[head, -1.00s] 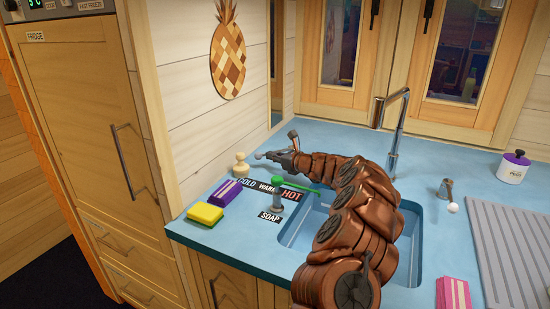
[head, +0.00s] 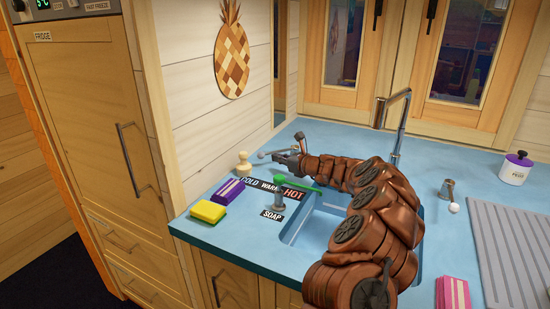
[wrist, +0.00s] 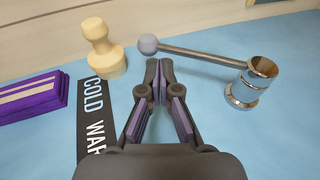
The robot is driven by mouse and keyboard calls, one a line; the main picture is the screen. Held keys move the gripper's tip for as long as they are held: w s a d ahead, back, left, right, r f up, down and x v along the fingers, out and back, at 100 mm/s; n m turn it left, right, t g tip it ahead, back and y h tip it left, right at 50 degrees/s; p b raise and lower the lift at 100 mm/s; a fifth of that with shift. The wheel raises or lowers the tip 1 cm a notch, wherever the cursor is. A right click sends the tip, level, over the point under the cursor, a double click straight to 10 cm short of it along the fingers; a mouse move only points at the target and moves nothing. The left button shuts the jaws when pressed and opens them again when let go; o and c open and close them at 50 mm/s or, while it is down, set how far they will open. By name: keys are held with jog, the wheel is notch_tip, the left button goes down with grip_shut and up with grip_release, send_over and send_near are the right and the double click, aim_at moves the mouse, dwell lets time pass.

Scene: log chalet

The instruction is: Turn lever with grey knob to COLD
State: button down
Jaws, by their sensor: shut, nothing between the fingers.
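The lever's grey knob (wrist: 148,44) is at the left end of a thin metal rod, which runs right to a chrome post (wrist: 255,80) in the wrist view. In the head view the knob (head: 261,155) is behind the COLD/WARM/HOT label strip (head: 272,187), near its COLD end. My gripper (wrist: 160,66) is shut and empty. Its fingertips are just below the knob and rod in the wrist view; whether they touch cannot be told. In the head view my gripper (head: 277,158) is low over the counter. The strip's HOT end is out of the wrist view.
A pale wooden peg-like figure (wrist: 102,48) stands left of the knob. A purple sponge (head: 230,192) and yellow sponge (head: 209,211) lie further left. A soap dispenser with a green spout (head: 280,195) stands in front of my gripper. The sink (head: 300,225) lies beneath my arm.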

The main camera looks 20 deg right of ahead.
jog(key=shift+v, duration=1.15)
jog(key=shift+s+a+r, duration=0.1)
jog(key=shift+s+a, duration=0.1)
jog(key=shift+s, duration=0.2)
jog(key=shift+s+a+r+b, duration=0.1)
jog(key=shift+s+r+b, duration=0.15)
jog(key=shift+s, duration=1)
jog(key=shift+s+a+r+b, duration=0.1)
jog(key=shift+s+r+b, duration=0.15)
jog(key=shift+s, duration=1)
jog(key=shift+s+a+r+b, duration=0.1)
jog(key=shift+s+r+b, duration=0.15)
jog(key=shift+s, duration=1)
